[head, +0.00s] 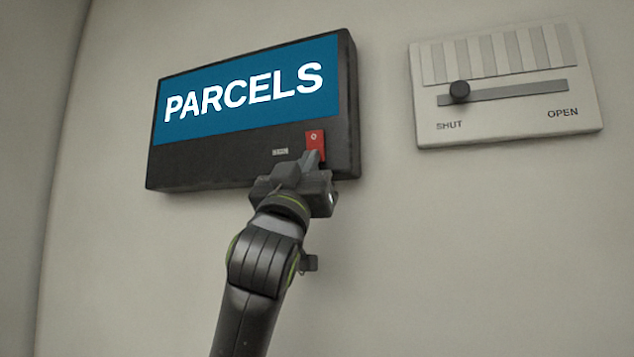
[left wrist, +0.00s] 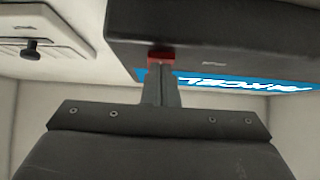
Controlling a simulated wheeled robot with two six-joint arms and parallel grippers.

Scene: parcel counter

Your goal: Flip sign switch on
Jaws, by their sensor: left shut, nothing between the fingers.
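The PARCELS sign (head: 250,95) is a dark box on the wall with a blue panel and white letters, and the panel looks bright. Its red switch (head: 315,140) is low on the right of the black front. My left gripper (head: 313,158) is shut and empty, with its fingertips at the lower part of the switch. The left wrist view shows the red switch (left wrist: 160,56) right at the fingertips (left wrist: 161,72); I cannot tell for certain whether they touch. The fingers hide the lower part of the switch. My right gripper is not in view.
A white vent panel (head: 505,130) with a slider knob (head: 459,91) at the SHUT end is on the wall to the right of the sign. A small pale label (head: 280,152) is left of the switch. The wall below is bare.

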